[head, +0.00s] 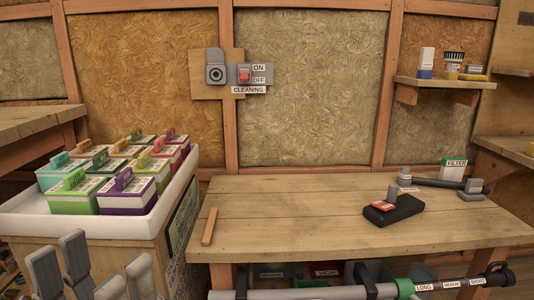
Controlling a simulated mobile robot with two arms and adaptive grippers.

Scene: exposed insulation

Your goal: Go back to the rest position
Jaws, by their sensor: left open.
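My left gripper (93,268) shows at the bottom left corner of the head view, its grey fingers pointing up and spread apart. It is open with nothing between the fingers. It is in front of the white bin (90,226) of coloured boxes, and I cannot tell how far from it. The rest of my left arm is out of the picture. My right gripper is not in view.
A wooden workbench (270,205) holds a black device (394,210), a wooden stick (209,227) and a FILTER box (453,170). A grey tube (320,293) runs along its front. An ON/OFF switch (244,76) is on the wall. The bench's middle is clear.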

